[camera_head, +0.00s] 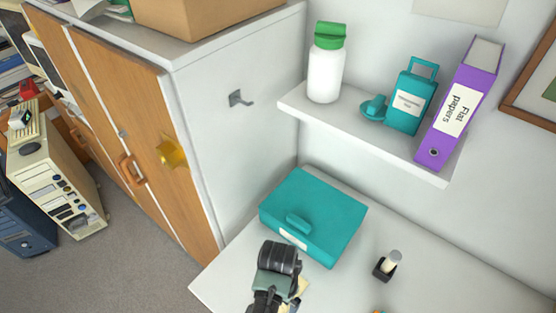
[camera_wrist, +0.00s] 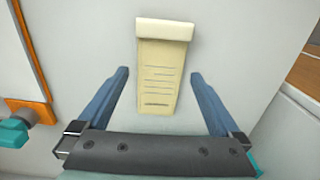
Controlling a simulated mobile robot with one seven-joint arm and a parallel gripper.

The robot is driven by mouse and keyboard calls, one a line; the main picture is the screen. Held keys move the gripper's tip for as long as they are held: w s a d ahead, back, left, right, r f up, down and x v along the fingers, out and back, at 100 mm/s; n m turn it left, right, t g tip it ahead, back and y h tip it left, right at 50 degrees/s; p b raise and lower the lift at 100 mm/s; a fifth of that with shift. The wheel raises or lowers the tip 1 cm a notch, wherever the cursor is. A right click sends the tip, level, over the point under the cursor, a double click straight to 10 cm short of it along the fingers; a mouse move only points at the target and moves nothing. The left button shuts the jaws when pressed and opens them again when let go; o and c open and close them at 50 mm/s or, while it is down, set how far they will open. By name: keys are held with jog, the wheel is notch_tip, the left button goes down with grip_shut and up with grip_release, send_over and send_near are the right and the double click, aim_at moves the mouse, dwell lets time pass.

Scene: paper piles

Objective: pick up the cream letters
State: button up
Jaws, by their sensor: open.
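The cream letters (camera_wrist: 160,78) show in the wrist view as one cream paper shape with dark printed lines and a thicker pale band at its top end. I cannot tell how many sheets there are. They lie against a plain pale surface. My gripper (camera_wrist: 160,75) is open and empty, with one blue-grey finger on each side of the paper and apart from it. In the head view my gripper (camera_head: 272,297) is over the white desk, in front of the teal box. A cream patch (camera_head: 300,287) shows beside it, mostly hidden by my gripper.
A closed teal box (camera_head: 335,218) stands on the white desk (camera_head: 450,270) behind my gripper, with a small dark holder (camera_head: 386,266) to the right. A wall shelf (camera_head: 345,128) above carries a white bottle, a teal case and a purple binder. A wooden-door cabinet (camera_head: 150,120) stands left.

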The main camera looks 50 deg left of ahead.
jog(key=shift+f, duration=0.9)
jog(key=shift+c, duration=0.3)
